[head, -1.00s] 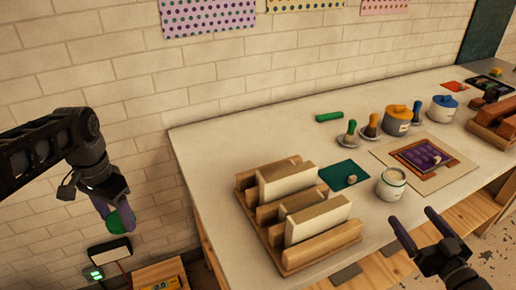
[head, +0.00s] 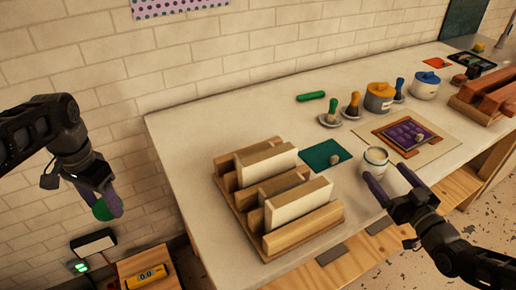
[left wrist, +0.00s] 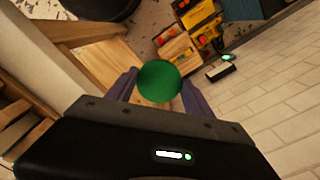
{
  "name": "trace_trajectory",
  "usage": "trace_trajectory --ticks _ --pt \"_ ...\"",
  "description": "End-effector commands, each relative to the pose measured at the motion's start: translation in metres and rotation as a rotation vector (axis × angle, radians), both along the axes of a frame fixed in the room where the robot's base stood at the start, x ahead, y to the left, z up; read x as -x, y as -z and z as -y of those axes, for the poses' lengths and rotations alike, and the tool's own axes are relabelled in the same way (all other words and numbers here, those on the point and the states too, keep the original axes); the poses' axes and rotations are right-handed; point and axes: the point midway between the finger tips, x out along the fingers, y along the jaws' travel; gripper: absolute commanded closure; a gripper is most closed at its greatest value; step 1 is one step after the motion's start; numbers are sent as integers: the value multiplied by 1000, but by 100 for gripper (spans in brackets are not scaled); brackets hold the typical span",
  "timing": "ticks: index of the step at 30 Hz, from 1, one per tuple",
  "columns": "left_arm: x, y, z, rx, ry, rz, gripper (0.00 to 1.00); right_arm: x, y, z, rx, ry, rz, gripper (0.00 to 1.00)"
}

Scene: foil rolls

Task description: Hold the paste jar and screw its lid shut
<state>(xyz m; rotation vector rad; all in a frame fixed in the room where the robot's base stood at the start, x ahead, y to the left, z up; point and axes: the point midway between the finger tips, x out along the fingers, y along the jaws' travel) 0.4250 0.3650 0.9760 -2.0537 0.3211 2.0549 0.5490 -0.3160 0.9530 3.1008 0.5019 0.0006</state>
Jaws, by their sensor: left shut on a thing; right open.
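The paste jar (head: 375,159) is a small whitish open-topped jar standing upright near the table's front edge in the head view. My right gripper (head: 388,178) is open, its fingertips at the near side of the jar, one on the left and one on the right; I cannot tell if they touch it. The green round lid (head: 102,210) is in my left gripper (head: 108,208), which is shut on it beyond the table's left edge. In the left wrist view the lid (left wrist: 160,81) sits between the two purple fingers.
A wooden rack (head: 272,255) with pale blocks stands left of the jar. A green card (head: 318,150), brushes, an orange-lidded pot (head: 380,97), a blue-lidded pot (head: 425,86) and a framed purple panel (head: 395,122) lie around and behind it.

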Motion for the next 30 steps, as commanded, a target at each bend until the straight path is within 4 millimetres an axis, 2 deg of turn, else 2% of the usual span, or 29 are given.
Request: trace_trajectory --ticks 3,15,24,30 --pt "0 2 0 0 0 0 77 -10 0 -4 -1 -1 1 11" --pt "0 2 0 0 0 0 77 -14 0 -5 -1 -1 0 11" --pt "0 2 0 0 0 0 77 -51 -1 -16 -3 -3 1 11" --pt "0 2 0 0 0 0 77 -61 0 -18 -1 0 -1 11"
